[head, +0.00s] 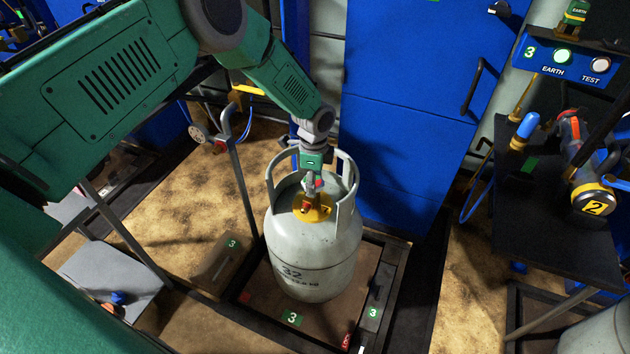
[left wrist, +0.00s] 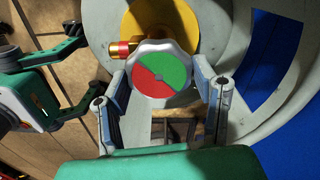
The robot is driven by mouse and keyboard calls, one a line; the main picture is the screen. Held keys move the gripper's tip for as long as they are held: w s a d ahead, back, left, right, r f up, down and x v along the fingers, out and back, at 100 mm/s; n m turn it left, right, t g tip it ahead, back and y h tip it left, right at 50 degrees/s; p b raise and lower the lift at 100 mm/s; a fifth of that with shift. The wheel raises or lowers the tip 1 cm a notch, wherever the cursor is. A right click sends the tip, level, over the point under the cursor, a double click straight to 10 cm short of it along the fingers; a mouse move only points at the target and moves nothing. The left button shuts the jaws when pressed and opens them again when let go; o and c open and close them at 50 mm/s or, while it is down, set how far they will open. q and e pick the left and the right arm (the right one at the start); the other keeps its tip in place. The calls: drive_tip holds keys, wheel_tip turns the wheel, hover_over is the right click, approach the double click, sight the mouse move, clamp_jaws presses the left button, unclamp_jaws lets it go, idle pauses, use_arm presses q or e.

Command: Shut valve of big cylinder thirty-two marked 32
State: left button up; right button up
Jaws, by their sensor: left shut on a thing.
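The big grey cylinder marked 32 (head: 315,254) stands upright on a low framed platform (head: 268,292). Its collar handles rise around a yellow valve base (head: 311,209). My left gripper (head: 311,184) reaches down from above inside the collar, at the valve. In the left wrist view the round valve knob (left wrist: 160,76), with a green and red face, sits between the two fingers of my left gripper (left wrist: 164,88). The gripper is shut on the knob. A brass outlet with a red tip (left wrist: 122,48) sticks out to the left of the knob.
A blue cabinet (head: 405,120) stands just behind the cylinder. At right is a black table (head: 540,215) with a tool marked 2 (head: 590,190), below a panel (head: 570,58) with EARTH and TEST buttons. A thin post (head: 241,185) stands left of the cylinder.

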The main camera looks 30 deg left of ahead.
use_arm(q)
drive_tip(key=m, duration=0.5)
drive_tip(key=shift+s+a, duration=0.1)
drive_tip(key=shift+a, duration=0.2)
drive_tip(key=shift+m+b, duration=0.3)
drive_tip(key=shift+m, duration=1.1)
drive_tip(key=shift+r+m, duration=0.15)
drive_tip(key=shift+m, duration=0.15)
drive_tip(key=o, duration=1)
drive_tip(key=shift+o, duration=0.9)
wheel_tip(320, 180, up, 12)
drive_tip(key=shift+f, duration=0.2)
